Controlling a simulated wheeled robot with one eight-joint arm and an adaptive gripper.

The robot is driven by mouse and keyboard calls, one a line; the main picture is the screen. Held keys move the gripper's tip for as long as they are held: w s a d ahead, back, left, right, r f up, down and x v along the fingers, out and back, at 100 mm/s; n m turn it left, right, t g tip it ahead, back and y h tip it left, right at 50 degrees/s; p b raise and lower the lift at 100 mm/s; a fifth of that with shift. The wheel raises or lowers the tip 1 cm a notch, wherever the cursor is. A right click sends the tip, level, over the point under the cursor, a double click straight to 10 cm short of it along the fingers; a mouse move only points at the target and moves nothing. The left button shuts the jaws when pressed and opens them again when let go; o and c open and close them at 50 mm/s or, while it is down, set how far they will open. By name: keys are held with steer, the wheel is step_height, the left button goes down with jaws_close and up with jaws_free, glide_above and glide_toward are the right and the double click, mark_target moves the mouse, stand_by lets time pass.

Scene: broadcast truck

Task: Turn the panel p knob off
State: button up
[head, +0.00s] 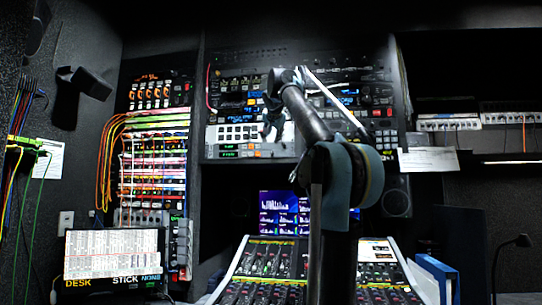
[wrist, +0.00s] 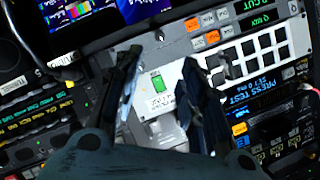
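My gripper (head: 273,125) reaches up to the equipment rack in the head view, in front of a light grey panel (head: 212,134) with rows of dark buttons. In the wrist view my gripper (wrist: 162,62) is open, its two dark fingers apart. The same light panel (wrist: 180,49) shows there, tilted, with a small green-lit element (wrist: 157,84) between the fingers. A pale grey shape (wrist: 168,132) lies lower between the fingers; I cannot tell whether it is a knob. No label reading panel p is legible, and the fingers hide part of the panel.
Cable-filled patch bays (head: 155,165) stand at the left. A mixing desk (head: 265,268) and small screens (head: 284,213) lie below the arm. A lit board (head: 113,254) is at lower left, a blue binder (head: 437,277) at lower right. Other dense controls surround the panel.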

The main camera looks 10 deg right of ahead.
mark_target(272, 152)
steer(key=x, duration=1.5)
steer(key=shift+w, duration=0.45)
jaws_close()
